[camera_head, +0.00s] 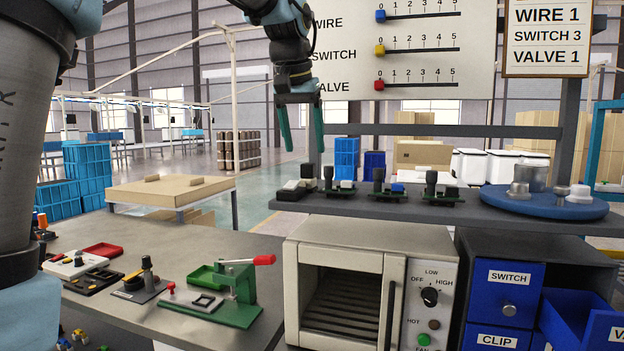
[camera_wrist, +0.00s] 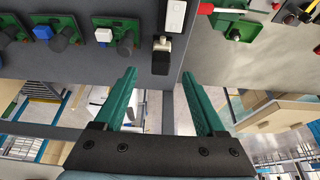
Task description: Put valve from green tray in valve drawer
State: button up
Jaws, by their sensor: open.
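My gripper (camera_head: 302,145) hangs open and empty, fingers pointing down, above the left end of the dark shelf in the head view. Its two green fingers (camera_wrist: 160,76) are spread with nothing between them in the wrist view. A green tray (camera_head: 204,273) lies on the grey workbench beside a green hand press with a red handle.
The dark shelf (camera_head: 400,212) holds several circuit boards and a blue round turntable (camera_head: 540,203) with metal parts. A white oven (camera_head: 345,285) stands below it. The SWITCH drawer (camera_head: 503,287) is shut. The green press (camera_head: 235,295) and other small items crowd the workbench (camera_head: 180,240).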

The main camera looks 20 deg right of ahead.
aim_at(308, 166)
jog(key=shift+w+p+x, duration=0.15)
jog(key=shift+p+x, duration=0.4)
jog(key=shift+x, duration=1.25)
jog(key=shift+w+p+x, duration=0.2)
jog(key=shift+p+x, duration=0.3)
jog(key=shift+x, duration=1.25)
jog(key=shift+d+r, duration=0.15)
jog(key=shift+d, duration=0.05)
jog(key=shift+c, duration=0.2)
grip_shut()
